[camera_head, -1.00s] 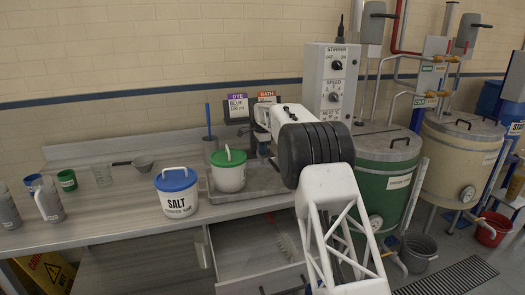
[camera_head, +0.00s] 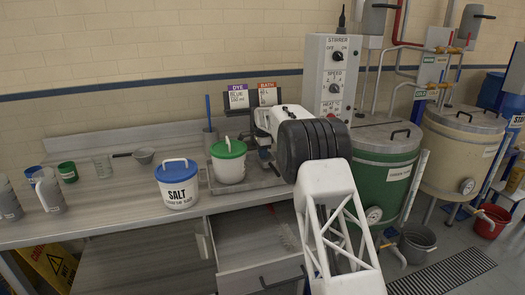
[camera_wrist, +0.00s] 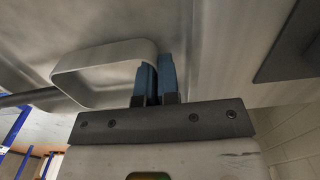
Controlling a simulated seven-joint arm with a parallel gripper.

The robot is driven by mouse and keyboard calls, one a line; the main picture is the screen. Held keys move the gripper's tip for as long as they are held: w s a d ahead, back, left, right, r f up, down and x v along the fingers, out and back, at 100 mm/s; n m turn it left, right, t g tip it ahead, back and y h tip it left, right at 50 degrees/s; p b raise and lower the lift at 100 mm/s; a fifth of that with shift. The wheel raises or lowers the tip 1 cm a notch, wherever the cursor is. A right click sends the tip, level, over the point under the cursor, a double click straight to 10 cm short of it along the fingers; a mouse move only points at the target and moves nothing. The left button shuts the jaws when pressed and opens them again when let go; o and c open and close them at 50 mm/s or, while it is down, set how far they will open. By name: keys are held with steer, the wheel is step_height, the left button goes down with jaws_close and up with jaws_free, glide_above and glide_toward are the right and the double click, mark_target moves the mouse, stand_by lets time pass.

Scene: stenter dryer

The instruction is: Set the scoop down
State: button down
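In the wrist view, the two blue fingers of my gripper (camera_wrist: 157,82) are close together with a thin dark gap. A thin-walled metal loop (camera_wrist: 105,60), which appears to be part of the scoop, runs up to the fingers from the left. Its edge appears pinched between them, though the contact is partly hidden. The rest of the scoop cannot be made out. In the head view, my gripper (camera_head: 265,158) is low over the grey tray (camera_head: 262,187), right of the green-lidded white bucket (camera_head: 229,169). My arm hides much of that spot.
A blue-lidded SALT bucket (camera_head: 178,191) stands left of the tray. A dark-handled metal bowl (camera_head: 144,156), a clear beaker (camera_head: 103,166) and green cup (camera_head: 67,172) are farther left. An open drawer (camera_head: 248,246) sits below. The stirrer box (camera_head: 332,80) and green vat (camera_head: 388,178) stand right.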

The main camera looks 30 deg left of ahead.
steer(key=shift+f, duration=0.35)
stand_by(0.5)
steer(key=c, duration=1.3)
jaws_free()
steer(key=shift+o, duration=0.2)
steer(key=shift+r, duration=3.85)
steer(key=shift+d+r, duration=0.1)
